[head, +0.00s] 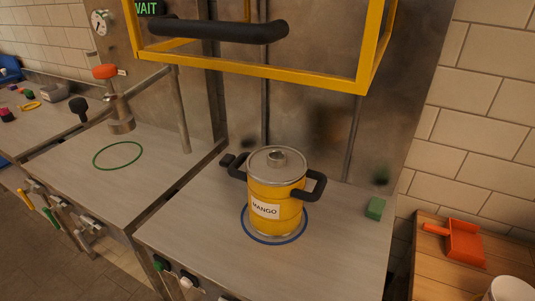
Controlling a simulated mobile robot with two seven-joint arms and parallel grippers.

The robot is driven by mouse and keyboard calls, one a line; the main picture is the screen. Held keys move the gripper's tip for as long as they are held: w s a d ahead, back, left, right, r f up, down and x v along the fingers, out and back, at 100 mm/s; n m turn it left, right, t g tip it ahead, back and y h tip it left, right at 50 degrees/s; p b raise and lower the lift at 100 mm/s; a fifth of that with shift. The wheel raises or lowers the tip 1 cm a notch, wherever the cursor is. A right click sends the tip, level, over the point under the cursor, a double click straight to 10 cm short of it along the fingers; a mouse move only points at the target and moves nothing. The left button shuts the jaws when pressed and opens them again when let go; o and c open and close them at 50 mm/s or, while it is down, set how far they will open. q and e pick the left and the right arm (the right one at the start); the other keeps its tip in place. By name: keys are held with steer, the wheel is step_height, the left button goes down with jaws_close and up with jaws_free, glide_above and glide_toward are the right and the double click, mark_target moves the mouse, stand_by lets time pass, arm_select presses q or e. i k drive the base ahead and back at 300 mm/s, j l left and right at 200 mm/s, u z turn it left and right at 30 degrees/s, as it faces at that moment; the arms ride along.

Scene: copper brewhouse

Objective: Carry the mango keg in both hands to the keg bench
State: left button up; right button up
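The mango keg (275,195) is a yellow pot-like keg with a steel lid and a white MANGO label. It stands upright inside a blue ring (275,240) on a steel bench (200,238). Its black handles stick out at the left (237,168) and right (315,188). Nothing holds it. Neither of my grippers is in view. No label in view tells which surface is the keg bench.
A yellow frame (250,73) with a black bar handle (220,30) hangs above and behind the keg. A green WAIT sign (146,7) is at the top. A green block (375,208) lies right of the keg. A wooden table (430,255) holds an orange scoop (462,240).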

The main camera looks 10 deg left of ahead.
mark_target(35, 125)
steer(key=j+z, duration=0.45)
steer(key=j, duration=0.55)
steer(key=i+j+z, duration=0.2)
steer(key=j, duration=0.25)
steer(key=k+l, duration=0.1)
steer(key=k, duration=0.3)
steer(key=i, duration=0.5)
